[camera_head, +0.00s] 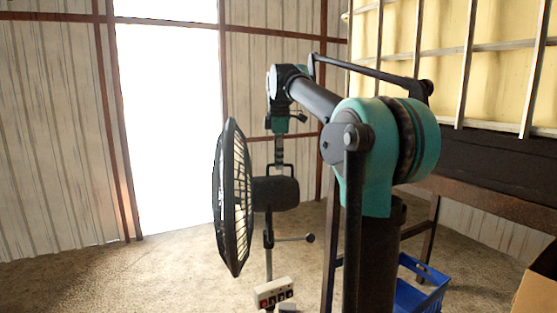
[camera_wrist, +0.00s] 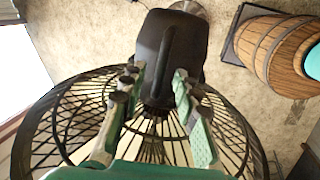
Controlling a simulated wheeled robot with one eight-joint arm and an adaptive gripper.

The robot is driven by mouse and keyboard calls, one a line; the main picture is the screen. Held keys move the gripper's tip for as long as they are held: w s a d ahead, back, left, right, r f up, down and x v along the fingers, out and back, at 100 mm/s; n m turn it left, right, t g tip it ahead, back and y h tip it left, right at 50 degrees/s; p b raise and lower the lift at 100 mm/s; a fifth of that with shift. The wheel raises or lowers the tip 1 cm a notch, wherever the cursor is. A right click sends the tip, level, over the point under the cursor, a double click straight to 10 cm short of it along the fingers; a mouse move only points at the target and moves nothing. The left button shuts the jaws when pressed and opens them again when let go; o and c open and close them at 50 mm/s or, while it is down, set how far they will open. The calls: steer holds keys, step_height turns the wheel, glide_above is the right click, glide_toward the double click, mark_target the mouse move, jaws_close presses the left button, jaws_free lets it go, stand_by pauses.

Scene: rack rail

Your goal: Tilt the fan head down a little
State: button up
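The black fan head stands in the middle of the head view, its round wire cage (camera_head: 233,198) facing left and looking close to upright. Its dark motor housing (camera_head: 276,193) sits behind the cage on a thin stand (camera_head: 268,250). My gripper (camera_head: 279,158) points down just above the housing. In the wrist view my gripper (camera_wrist: 159,80) is open, with a green finger on each side of the raised ridge on the housing (camera_wrist: 185,48). The wire cage (camera_wrist: 75,115) lies below the fingers. Contact with the housing cannot be made out.
A control box (camera_head: 273,292) with switches stands by the fan's stand. A blue crate (camera_head: 422,292) and a cardboard box (camera_head: 540,285) are at the lower right. A caged tank (camera_head: 450,50) stands behind. A wooden barrel (camera_wrist: 272,52) shows in the wrist view. Floor left of the fan is clear.

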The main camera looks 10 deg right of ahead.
mark_target(268, 166)
jaws_close()
steer(key=shift+a, duration=0.1)
stand_by(0.3)
steer(key=shift+a+r+h, duration=0.15)
steer(key=shift+a+h, duration=0.65)
steer(key=shift+a+r+h, duration=0.1)
steer(key=shift+a+h, duration=0.7)
jaws_free()
steer(key=shift+r, duration=0.15)
steer(key=v, duration=1.1)
steer(key=shift+r, duration=0.35)
